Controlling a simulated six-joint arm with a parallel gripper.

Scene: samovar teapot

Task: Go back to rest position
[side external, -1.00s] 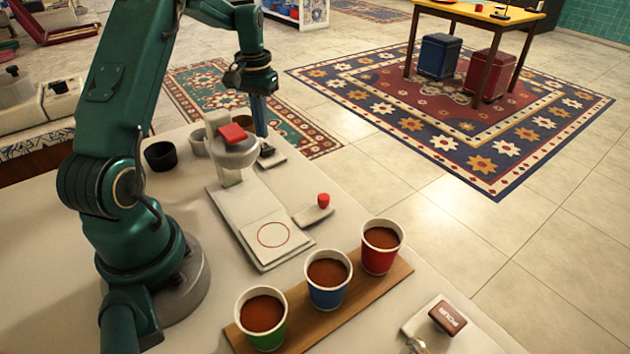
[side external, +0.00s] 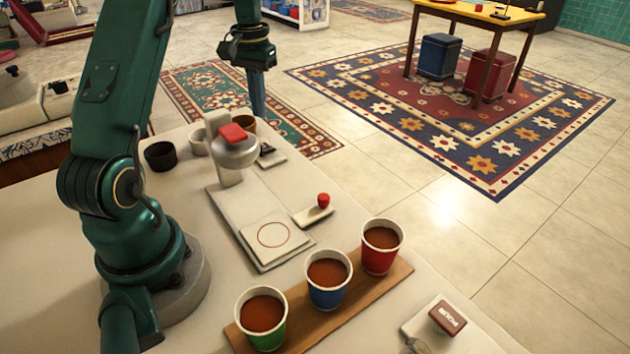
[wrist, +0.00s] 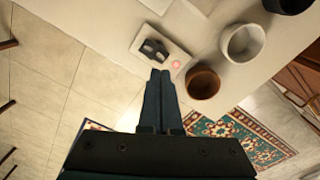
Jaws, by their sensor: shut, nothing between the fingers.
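My gripper (side external: 260,112) hangs fingers down behind the white machine (side external: 228,170) with a red top button, in the side view. Its lower tips are partly hidden there. In the wrist view my gripper (wrist: 159,76) has both fingers together with nothing between them. The fingers point toward a small white plate with a dark switch (wrist: 155,49), which also shows in the side view (side external: 270,158). My gripper appears to be above the table and apart from the switch.
Three filled cups, green (side external: 264,318), blue (side external: 328,278) and red (side external: 381,246), stand on a wooden board (side external: 385,290). A brown bowl (wrist: 202,82), a white bowl (wrist: 242,42) and a black bowl (side external: 160,155) stand near the machine. Tiled floor is open beyond the table.

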